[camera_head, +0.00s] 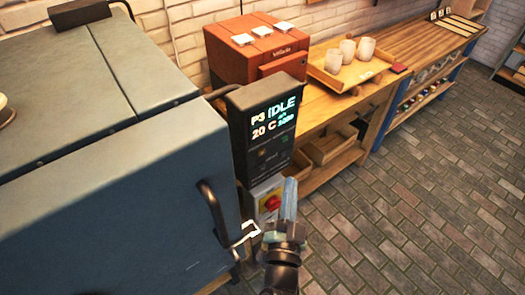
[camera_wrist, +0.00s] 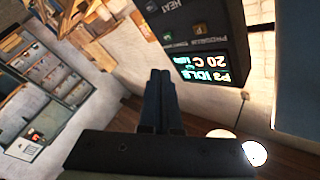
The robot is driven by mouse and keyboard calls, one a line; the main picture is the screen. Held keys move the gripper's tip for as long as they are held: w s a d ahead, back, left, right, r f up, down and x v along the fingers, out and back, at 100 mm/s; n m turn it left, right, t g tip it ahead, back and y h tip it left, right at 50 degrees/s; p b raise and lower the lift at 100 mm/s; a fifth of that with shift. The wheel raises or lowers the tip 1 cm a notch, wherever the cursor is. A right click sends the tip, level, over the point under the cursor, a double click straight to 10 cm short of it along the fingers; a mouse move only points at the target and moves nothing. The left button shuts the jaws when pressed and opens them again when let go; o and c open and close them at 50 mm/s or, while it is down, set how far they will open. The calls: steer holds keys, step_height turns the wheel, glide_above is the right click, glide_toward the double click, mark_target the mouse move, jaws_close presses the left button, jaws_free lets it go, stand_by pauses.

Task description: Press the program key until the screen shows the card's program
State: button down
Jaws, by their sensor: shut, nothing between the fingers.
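The dark controller box (camera_head: 262,110) stands at the right front corner of a large blue-grey kiln. Its lit screen (camera_head: 273,117) reads "P3 IDLE" and "20 C". The screen (camera_wrist: 203,68) also shows, turned over, in the wrist view. The program key lies by the "PROGRAM" label (camera_wrist: 208,40) on the panel; its exact outline is hard to make out. My gripper (camera_head: 289,182) is shut and empty, in front of and below the panel in the head view. Its fingertips (camera_wrist: 160,74) are apart from the panel in the wrist view. I cannot make out the program card.
The kiln (camera_head: 90,170) with its dark handle (camera_head: 213,210) fills the left. A red switch (camera_head: 272,203) sits below the controller. A red-brown machine (camera_head: 252,55) and a tray (camera_head: 335,82) with cups stand on the wooden bench behind. The brick floor (camera_head: 430,190) at right is clear.

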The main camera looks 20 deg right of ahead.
mark_target(262, 153)
steer(key=w+a, duration=0.2)
steer(key=w, duration=0.5)
steer(key=shift+a, duration=0.3)
steer(key=shift+w, duration=0.1)
stand_by(1.6)
steer(key=shift+w+a, duration=0.15)
steer(key=shift+w, duration=0.2)
steer(key=shift+w+a, duration=0.15)
steer(key=shift+w, duration=0.2)
stand_by(0.6)
steer(key=shift+s, duration=0.15)
steer(key=shift+s+d, duration=0.3)
steer(key=shift+s, duration=0.35)
steer(key=shift+w+p, duration=0.2)
steer(key=shift+p, duration=0.1)
steer(key=shift+w+a, duration=0.15)
steer(key=shift+w, duration=0.1)
